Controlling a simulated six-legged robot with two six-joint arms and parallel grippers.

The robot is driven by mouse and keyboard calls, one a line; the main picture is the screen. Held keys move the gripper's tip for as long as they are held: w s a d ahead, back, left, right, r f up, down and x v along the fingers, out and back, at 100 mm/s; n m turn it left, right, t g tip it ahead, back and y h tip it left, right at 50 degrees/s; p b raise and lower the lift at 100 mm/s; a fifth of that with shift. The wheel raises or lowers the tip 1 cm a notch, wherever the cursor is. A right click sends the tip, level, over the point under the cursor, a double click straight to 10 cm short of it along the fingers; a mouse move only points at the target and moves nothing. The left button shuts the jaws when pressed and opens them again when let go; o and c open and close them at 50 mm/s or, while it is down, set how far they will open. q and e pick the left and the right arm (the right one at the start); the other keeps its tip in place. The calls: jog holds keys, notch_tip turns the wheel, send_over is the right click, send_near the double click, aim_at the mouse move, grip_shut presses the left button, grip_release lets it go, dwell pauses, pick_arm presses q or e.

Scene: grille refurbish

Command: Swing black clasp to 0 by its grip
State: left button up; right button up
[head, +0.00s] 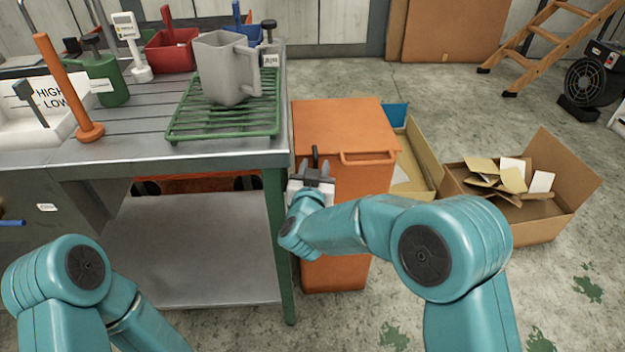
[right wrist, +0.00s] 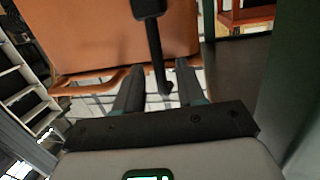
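The black clasp (head: 315,155) stands at the left front edge of the orange bin (head: 345,128). In the right wrist view it is a dark bar (right wrist: 156,52) with a blocky head at the top and a small foot at its lower end. My right gripper (head: 314,168) is at the bin's front, close to the clasp. In the right wrist view its two fingers (right wrist: 158,82) are apart, with the clasp's lower end between their tips and gaps showing on both sides. Contact cannot be made out. My left arm shows at lower left; its gripper is out of view.
A metal workbench (head: 150,158) with a green leg stands just left of the bin. A green rack (head: 190,125) bears a grey jug (head: 222,70). An open cardboard box (head: 530,216) with scraps lies right. The bin's orange handle (head: 368,158) sticks out in front.

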jog(key=p+v, duration=0.2)
jog(key=v, duration=1.4)
jog(key=shift+d, duration=0.1)
